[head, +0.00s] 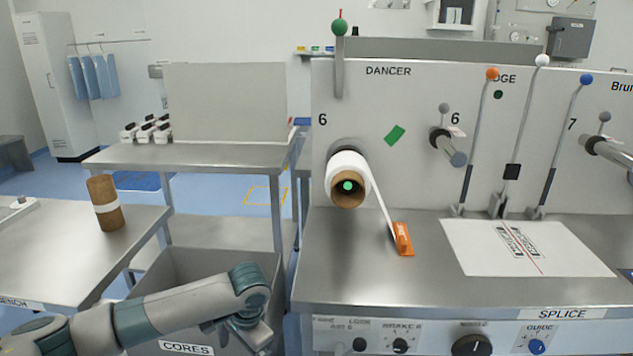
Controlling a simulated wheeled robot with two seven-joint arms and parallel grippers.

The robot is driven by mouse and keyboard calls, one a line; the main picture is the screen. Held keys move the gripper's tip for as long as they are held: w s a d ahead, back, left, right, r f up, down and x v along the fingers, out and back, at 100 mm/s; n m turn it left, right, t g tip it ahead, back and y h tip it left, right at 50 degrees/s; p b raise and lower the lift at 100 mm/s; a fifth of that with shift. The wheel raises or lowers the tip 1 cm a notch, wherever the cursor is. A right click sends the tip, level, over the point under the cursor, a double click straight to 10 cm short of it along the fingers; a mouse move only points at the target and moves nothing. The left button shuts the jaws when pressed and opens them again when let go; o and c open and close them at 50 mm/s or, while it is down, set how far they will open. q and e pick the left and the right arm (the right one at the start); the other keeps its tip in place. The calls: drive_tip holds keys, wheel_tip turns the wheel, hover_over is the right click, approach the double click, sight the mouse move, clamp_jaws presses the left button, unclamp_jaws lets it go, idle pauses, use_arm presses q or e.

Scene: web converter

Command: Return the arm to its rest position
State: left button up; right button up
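My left arm (185,303) comes in at the bottom left and reaches across the front of the grey bin marked CORES (187,348). It bends down at its teal joint, and my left gripper (258,337) is only partly in view at the bottom edge, in front of the bin's right side. Its fingertips cannot be made out, so I cannot tell whether it is open or shut. I see nothing held there. My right arm and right gripper are not in view.
Levers with coloured knobs rise at the right.

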use_arm(q)
drive_tip(key=d+f+n+t+h, duration=0.1)
drive_tip(key=d+f+h, duration=0.3)
drive_tip(key=d+f, duration=0.75)
drive_tip(key=s+f+n+t+h, duration=0.2)
drive_tip(key=s+f, duration=0.3)
drive_tip(key=f, duration=0.9)
drive_tip(key=s+a+f+n+y, duration=0.1)
drive_tip(key=s+a+f, duration=0.3)
drive_tip(key=s, duration=0.5)
drive_tip(key=s+a+f+n+t, duration=0.1)
drive_tip(key=s+a+f, duration=0.4)
drive_tip(key=s+f, duration=0.3)
drive_tip(key=s+a+f+n+y, duration=0.1)
drive_tip(key=s+a+f, duration=0.3)
drive_tip(key=s+f, duration=0.3)
drive_tip(key=s, duration=0.4)
drive_tip(key=shift+s+a+t+y, duration=0.2)
drive_tip(key=shift+s+t+y, duration=0.1)
drive_tip(key=shift+f, duration=0.1)
drive_tip(key=shift+c, duration=0.6)
